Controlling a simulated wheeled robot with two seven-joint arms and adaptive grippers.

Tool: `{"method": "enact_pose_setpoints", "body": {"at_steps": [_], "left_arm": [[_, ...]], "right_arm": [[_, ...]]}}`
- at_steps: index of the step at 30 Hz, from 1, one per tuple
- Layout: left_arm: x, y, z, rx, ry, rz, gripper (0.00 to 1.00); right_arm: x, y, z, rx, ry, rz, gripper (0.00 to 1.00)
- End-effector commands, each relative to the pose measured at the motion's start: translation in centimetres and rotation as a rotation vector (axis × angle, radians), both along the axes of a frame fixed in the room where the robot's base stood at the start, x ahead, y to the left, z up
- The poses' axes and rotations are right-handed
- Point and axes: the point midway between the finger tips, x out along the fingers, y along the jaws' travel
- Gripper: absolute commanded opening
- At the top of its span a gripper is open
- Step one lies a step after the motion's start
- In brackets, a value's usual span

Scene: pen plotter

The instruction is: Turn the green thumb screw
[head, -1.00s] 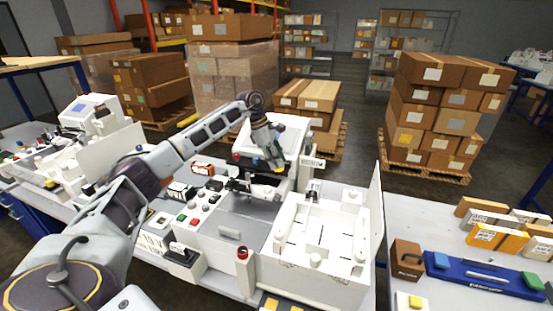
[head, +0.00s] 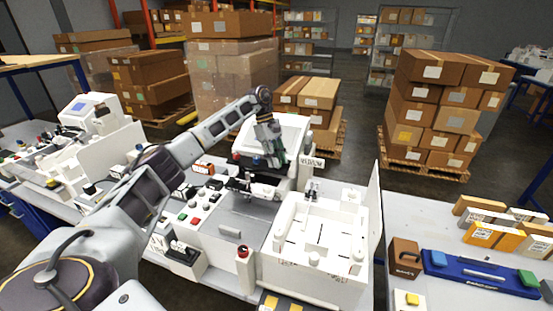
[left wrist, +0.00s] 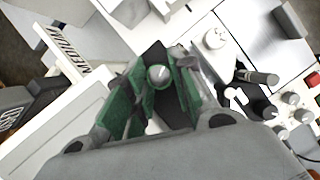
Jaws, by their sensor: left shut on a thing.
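My left gripper (head: 277,162) reaches down beside the white machine's raised panel in the head view. In the left wrist view its green-looking fingers (left wrist: 158,85) are shut around a small round part, which I take for the thumb screw (left wrist: 160,76). Only its pale, round top shows clearly between the fingers; its sides are mostly hidden, so its green colour is hard to tell from the fingers. In the head view the screw is hidden by the gripper. My right gripper is in neither view.
A white plate lettered MEDIUM (left wrist: 72,48) lies close to the fingers. A white knob (left wrist: 215,38) and a dark cylinder with a grey end (left wrist: 258,77) are on the other side. The white plotter bed (head: 318,240) stands to the right in the head view.

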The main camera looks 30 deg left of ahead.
Motion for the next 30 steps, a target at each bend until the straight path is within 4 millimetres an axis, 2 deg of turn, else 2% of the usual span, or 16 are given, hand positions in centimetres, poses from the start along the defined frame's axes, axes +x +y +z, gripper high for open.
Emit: {"method": "enact_pose_setpoints", "body": {"at_steps": [18,19,23,24,30], "left_arm": [[0.13,0.06,0.21,0.0,-0.005,-0.044,0.0],[0.13,0.06,0.21,0.0,-0.005,-0.044,0.25],[0.11,0.05,0.18,0.0,-0.005,-0.045,0.42],[0.1,0.04,0.15,0.0,-0.004,-0.045,0.46],[0.1,0.02,0.07,0.0,-0.003,-0.045,0.46]], "right_arm": [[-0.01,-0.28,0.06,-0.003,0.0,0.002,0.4],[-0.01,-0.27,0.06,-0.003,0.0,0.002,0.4],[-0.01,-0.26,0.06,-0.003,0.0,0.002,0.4],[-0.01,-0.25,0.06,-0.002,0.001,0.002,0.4],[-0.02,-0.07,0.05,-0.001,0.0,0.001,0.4]]}}
